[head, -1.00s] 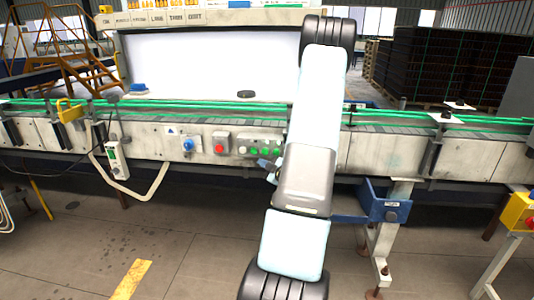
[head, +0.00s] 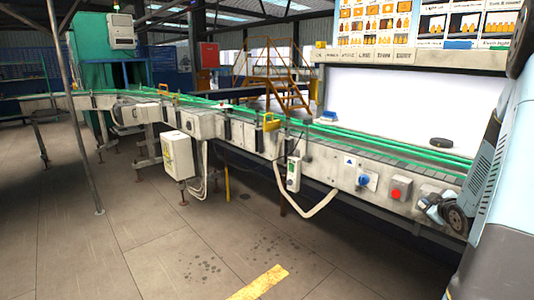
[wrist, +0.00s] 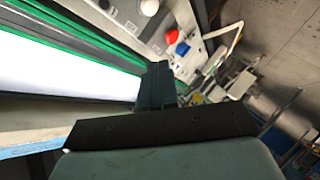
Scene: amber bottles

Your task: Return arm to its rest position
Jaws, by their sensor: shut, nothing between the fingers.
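My gripper (wrist: 156,86) shows in the wrist view as a dark block of fingers pressed together, with nothing between them. Beyond it in that view are the conveyor's green rail and a red button on the panel. In the head view my arm (head: 500,200) runs down the right edge, folded close to the camera and partly cut off by the frame. It hides the right end of the conveyor.
The conveyor (head: 240,132) with green rails (head: 372,145) runs from the back left to the right. A black puck-like object (head: 441,142) is by the white backboard (head: 385,100). A thin post (head: 75,120) stands at left. The floor in front is clear.

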